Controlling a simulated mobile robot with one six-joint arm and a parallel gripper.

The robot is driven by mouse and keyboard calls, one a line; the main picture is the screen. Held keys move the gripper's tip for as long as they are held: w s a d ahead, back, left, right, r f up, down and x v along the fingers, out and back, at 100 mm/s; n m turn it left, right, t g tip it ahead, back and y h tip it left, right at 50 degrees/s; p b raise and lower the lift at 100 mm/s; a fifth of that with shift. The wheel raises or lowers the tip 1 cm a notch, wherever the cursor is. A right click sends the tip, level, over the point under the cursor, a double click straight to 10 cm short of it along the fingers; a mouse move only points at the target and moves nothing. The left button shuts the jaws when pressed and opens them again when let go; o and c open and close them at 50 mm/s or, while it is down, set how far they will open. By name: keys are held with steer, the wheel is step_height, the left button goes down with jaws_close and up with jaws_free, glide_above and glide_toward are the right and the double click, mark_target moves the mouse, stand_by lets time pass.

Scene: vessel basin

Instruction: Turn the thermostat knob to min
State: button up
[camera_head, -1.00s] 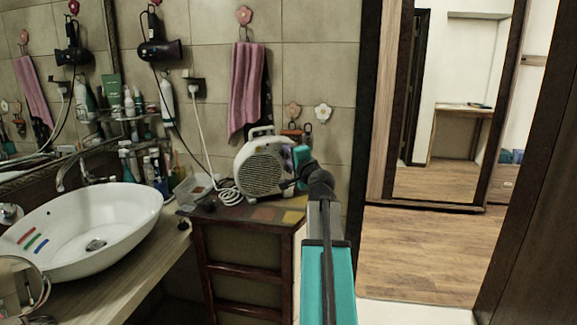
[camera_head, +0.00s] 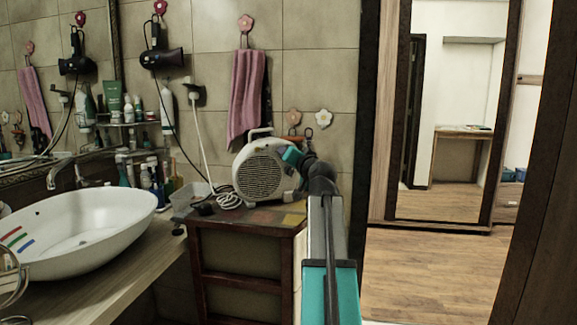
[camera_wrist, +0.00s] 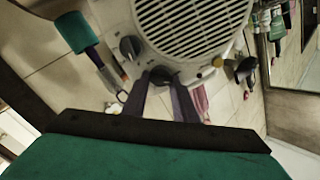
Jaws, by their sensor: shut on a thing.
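A white fan heater (camera_head: 262,172) with a round grille and a top handle stands on a small wooden cabinet. In the wrist view, its grille (camera_wrist: 195,20) fills the upper middle. One dark knob (camera_wrist: 160,75) sits below the grille between my fingers. A second grey knob (camera_wrist: 130,47) is up and to the left, free of the fingers. I cannot read any markings, so which knob is the thermostat is unclear. My gripper (camera_wrist: 161,88) is shut on the lower knob. In the head view, my teal wrist hides the heater's right side and knobs.
The wooden cabinet (camera_head: 240,258) has a patterned top with a coiled white cable (camera_head: 228,200) beside the heater. A white basin (camera_head: 85,232) and bottles are to the left. A pink towel (camera_head: 246,95) hangs behind. Open floor (camera_head: 430,265) lies to the right.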

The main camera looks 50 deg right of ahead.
steer(key=shift+a+n+b, duration=0.1)
steer(key=shift+n+b, duration=1.15)
steer(key=shift+n, duration=0.35)
steer(key=o, duration=1)
steer(key=shift+o, duration=0.2)
steer(key=shift+s, duration=0.1)
steer(key=p+v, duration=0.1)
steer(key=v, duration=1.2)
steer(key=shift+s+a, duration=0.2)
steer(key=shift+a, duration=0.05)
steer(key=shift+r+p, duration=0.2)
steer(key=shift+p, duration=0.15)
step_height(320, 180, up, 9)
steer(key=p, duration=0.9)
